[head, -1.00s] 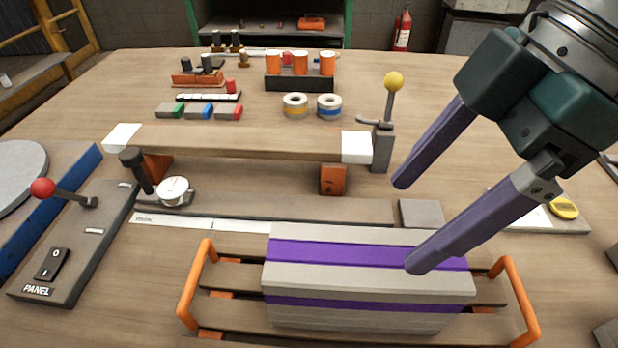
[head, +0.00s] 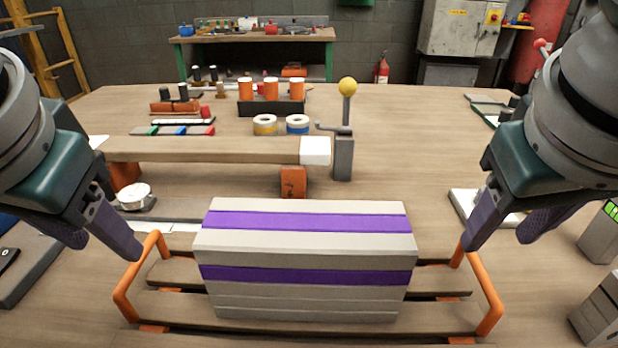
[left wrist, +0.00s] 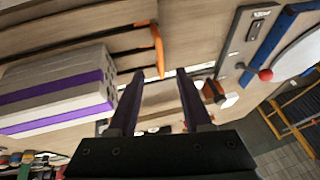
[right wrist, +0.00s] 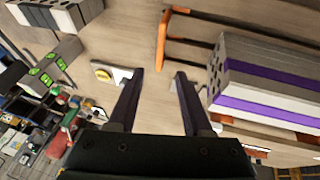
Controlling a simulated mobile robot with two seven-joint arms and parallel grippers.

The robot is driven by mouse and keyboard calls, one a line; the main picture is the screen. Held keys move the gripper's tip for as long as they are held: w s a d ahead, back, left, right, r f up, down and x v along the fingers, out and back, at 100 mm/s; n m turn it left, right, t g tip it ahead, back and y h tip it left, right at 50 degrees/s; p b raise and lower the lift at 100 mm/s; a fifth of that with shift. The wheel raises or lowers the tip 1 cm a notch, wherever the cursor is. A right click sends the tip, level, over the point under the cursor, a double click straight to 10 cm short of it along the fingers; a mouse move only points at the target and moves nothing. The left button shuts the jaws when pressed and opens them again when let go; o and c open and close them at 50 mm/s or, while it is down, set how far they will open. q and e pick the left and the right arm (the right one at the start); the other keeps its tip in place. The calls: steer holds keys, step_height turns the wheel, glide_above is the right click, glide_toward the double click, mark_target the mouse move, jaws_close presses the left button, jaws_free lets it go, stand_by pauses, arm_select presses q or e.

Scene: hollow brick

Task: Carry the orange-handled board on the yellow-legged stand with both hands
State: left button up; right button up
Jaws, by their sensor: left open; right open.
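The orange-handled board is dark and slatted (head: 440,312), lying on the wooden table under a grey block with purple stripes (head: 310,240). Its left orange handle (head: 122,290) and right orange handle (head: 493,303) rise at its two ends. My left gripper (head: 108,246) is open and empty by the left handle; in the left wrist view that handle (left wrist: 158,48) lies just beyond the fingertips. My right gripper (head: 496,244) is open and empty by the right handle, which also shows beyond the fingertips in the right wrist view (right wrist: 161,42).
Grey blocks (head: 600,322) stand at the right edge. A yellow frame (head: 45,55) stands at far left beyond the table.

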mark_target(132, 265)
stand_by(0.3)
arm_select(q)
steer(key=x, duration=1)
arm_select(e)
steer(key=x, duration=0.9)
steer(key=shift+w+d+f, duration=0.1)
steer(key=shift+w+f, duration=0.1)
steer(key=shift+f, duration=0.15)
arm_select(q)
steer(key=shift+r, duration=0.1)
jaws_close()
arm_select(e)
jaws_close()
arm_select(q)
steer(key=shift+r, duration=0.1)
arm_select(e)
steer(key=shift+r, duration=0.15)
